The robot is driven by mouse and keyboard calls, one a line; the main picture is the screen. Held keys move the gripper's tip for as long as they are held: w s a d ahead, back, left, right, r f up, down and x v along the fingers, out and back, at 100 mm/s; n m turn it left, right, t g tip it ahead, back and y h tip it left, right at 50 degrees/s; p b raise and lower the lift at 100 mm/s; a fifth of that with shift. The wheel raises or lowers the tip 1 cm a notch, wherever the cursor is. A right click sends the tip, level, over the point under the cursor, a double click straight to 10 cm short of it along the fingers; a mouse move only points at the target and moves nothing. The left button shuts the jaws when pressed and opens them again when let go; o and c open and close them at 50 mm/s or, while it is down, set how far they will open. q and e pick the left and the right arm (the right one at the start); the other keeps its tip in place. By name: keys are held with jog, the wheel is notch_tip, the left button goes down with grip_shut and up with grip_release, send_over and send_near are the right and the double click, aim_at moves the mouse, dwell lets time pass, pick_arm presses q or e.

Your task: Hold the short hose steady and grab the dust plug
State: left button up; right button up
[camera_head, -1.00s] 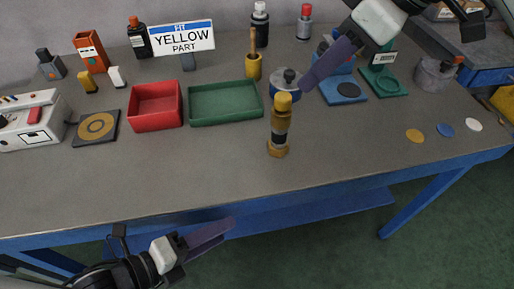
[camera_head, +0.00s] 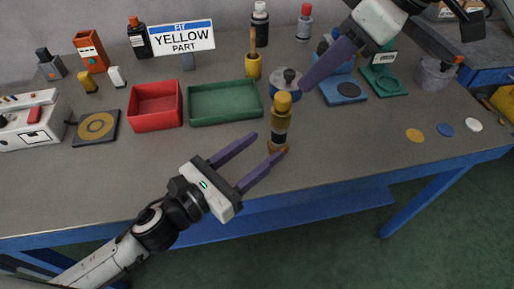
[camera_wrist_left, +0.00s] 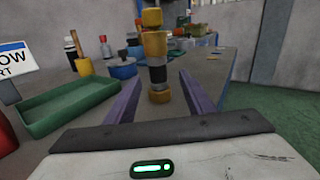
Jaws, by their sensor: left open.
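The short hose (camera_head: 280,135) stands upright on the bench, with a dark band round its middle and a yellow dust plug (camera_head: 283,102) on top. My left gripper (camera_head: 269,144) is open and empty, its purple fingers pointing at the hose's lower part. In the left wrist view, the hose (camera_wrist_left: 157,75) stands ahead, lined up with the gap between the fingers, its plug (camera_wrist_left: 152,17) near the top edge. My right gripper (camera_head: 305,87) hangs up and to the right of the plug, apart from it. Only one finger shows clearly; its opening is unclear.
Red (camera_head: 155,121) and green (camera_head: 225,119) trays lie behind and left of the hose. A blue-and-grey round part (camera_head: 284,83) stands close behind it. The yellow-part sign (camera_head: 181,37) is at the back. Bench front is clear.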

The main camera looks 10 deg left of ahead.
pick_arm(q)
jog(key=shift+w+d, duration=0.3)
jog(key=shift+w, duration=0.4)
jog(key=x, duration=0.9)
